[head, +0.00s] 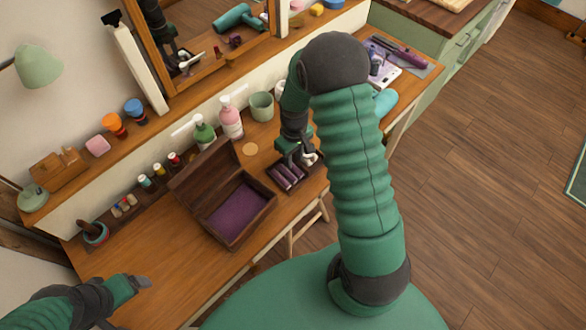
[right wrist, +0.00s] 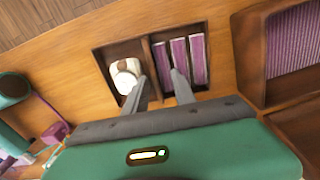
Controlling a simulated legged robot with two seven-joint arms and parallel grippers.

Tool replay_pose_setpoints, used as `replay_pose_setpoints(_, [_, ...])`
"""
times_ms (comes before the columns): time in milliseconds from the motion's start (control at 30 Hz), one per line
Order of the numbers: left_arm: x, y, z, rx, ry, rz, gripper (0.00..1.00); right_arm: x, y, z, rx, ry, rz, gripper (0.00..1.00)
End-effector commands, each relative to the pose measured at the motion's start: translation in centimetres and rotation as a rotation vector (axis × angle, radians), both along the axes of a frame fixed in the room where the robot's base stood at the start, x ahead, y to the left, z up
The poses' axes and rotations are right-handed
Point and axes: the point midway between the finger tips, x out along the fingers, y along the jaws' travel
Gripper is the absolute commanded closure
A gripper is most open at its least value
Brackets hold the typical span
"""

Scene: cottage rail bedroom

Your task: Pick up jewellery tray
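The jewellery tray (head: 272,176) is a small dark wooden tray on the desk, just right of an open box. In the right wrist view the tray (right wrist: 149,58) has two compartments split by a divider. A white round item (right wrist: 126,75) lies in the left one and purple padded rolls (right wrist: 181,62) fill the right one. My right gripper (right wrist: 159,76) is open, its fingertips apart over the tray, one to each side of the divider. Whether they touch it I cannot tell. In the head view my right gripper (head: 301,158) partly covers the tray. My left gripper (head: 141,283) is over the desk's near left, its fingers unclear.
The open wooden box (head: 268,210) with purple lining stands close beside the tray. A pink bottle (head: 230,121), green bottle (head: 204,133) and green cup (head: 262,106) stand behind. A mirror (head: 215,30) is at the back. The desk's left front is clear.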

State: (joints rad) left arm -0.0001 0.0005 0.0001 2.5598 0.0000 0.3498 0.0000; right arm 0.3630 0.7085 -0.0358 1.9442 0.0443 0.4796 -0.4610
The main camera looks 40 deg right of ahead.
Motion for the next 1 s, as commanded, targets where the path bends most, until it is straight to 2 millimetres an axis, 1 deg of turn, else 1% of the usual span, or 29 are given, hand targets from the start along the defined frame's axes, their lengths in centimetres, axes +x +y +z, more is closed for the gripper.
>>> replay_pose_setpoints(33, [0.0, 0.0, -0.2, 0.000, 0.000, 0.000, 0.19, -0.3, 0.3, -0.8, 0.008, 0.010, 0.002, 0.69])
replay_pose_setpoints(200, [0.0, 0.0, -0.2, 0.000, 0.000, 0.000, 0.19, -0.5, 0.3, -1.0, 0.010, 0.015, 0.002, 0.69])
replay_pose_setpoints(233, [0.0, 0.0, -0.2, 0.000, 0.000, 0.000, 0.19, -0.5, 0.3, -1.0, 0.011, 0.016, 0.001, 0.71])
replay_pose_setpoints(400, [0.0, 0.0, -0.3, 0.000, 0.000, 0.000, 0.19, -0.6, 0.2, -1.1, 0.013, 0.017, 0.001, 0.93])
replay_pose_setpoints(467, [0.0, 0.0, -0.3, 0.000, 0.000, 0.000, 0.19, -0.6, 0.2, -1.1, 0.011, 0.016, 0.002, 1.00])
replay_pose_setpoints(867, [0.0, 0.0, -0.3, 0.000, 0.000, 0.000, 0.19, -0.3, 0.2, -0.9, 0.007, 0.009, 0.002, 1.00])
replay_pose_setpoints(933, [0.0, 0.0, -0.2, 0.000, 0.000, 0.000, 0.19, -0.2, 0.2, -0.5, 0.006, 0.007, 0.002, 1.00])
replay_pose_setpoints(1000, [0.0, 0.0, -0.1, 0.000, 0.000, 0.000, 0.19, -0.1, 0.1, 0.5, 0.005, 0.004, 0.002, 1.00])
